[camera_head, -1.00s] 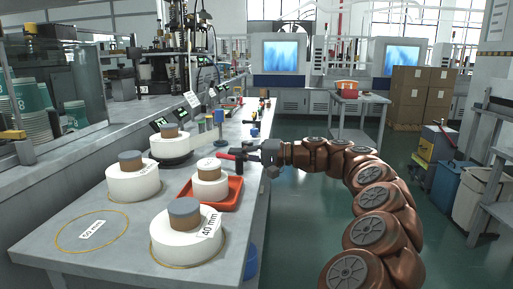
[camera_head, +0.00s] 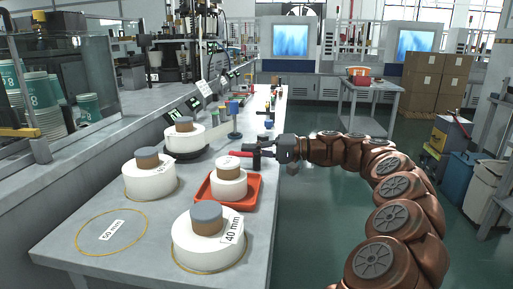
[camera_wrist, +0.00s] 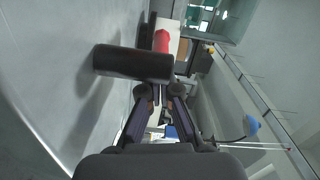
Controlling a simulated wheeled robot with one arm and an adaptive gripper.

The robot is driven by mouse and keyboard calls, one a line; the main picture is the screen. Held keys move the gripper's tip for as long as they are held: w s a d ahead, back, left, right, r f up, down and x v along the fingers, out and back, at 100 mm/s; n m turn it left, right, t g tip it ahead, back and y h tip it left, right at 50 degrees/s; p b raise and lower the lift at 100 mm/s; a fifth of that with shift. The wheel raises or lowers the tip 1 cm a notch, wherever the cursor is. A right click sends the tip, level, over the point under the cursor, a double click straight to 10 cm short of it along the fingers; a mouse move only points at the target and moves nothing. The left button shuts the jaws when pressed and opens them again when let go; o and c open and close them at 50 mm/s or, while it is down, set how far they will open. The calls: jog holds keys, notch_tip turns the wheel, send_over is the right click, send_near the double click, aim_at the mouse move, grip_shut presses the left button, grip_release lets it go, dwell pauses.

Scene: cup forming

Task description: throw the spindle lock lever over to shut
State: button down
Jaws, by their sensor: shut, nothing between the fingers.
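A red-handled lever (camera_head: 239,154) sticks out to the left from a dark upright post (camera_head: 257,158) near the bench's right edge in the head view. I take it to be the spindle lock lever. In the wrist view a red part (camera_wrist: 162,40) shows beyond a dark cylinder (camera_wrist: 130,63). My gripper (camera_head: 276,150) is at the right side of the post. Its fingers are shut and empty. In the wrist view the fingertips (camera_wrist: 161,91) are just below the cylinder; I cannot tell whether they touch it.
A red tray (camera_head: 254,192) holding a white disc with a brown core is in front of the lever. Other white discs, such as one labelled 40 mm (camera_head: 195,252), stand on the grey bench (camera_head: 70,243).

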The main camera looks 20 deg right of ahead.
jog(key=v, duration=1.2)
jog(key=s+a+r+n+g+h+p, duration=0.1)
jog(key=s+a+r+g+p, duration=0.2)
jog(key=a, duration=0.5)
jog(key=s+a+r+n+g+p, duration=0.2)
jog(key=s+a+r+p, duration=0.1)
jog(key=a+r+p, duration=0.4)
jog(key=s+a+r+n+g+h+p, duration=0.1)
jog(key=s+a+r+g+p, duration=0.15)
jog(key=a, duration=0.55)
jog(key=s+a+g+h+p, duration=0.1)
jog(key=s+a+h+p, duration=0.3)
jog(key=s+a+p, duration=0.45)
jog(key=s+d+f+h+p, duration=0.1)
jog(key=s+d+h+p, duration=0.3)
jog(key=s, duration=0.6)
jog(key=s+d+f+h+p, duration=0.2)
jog(key=s+d+h+p, duration=0.3)
jog(key=s+d, duration=0.4)
jog(key=shift+s+f+m+g+h+p, duration=0.3)
jog(key=shift+s+m+g+p, duration=0.25)
jog(key=shift+s, duration=0.75)
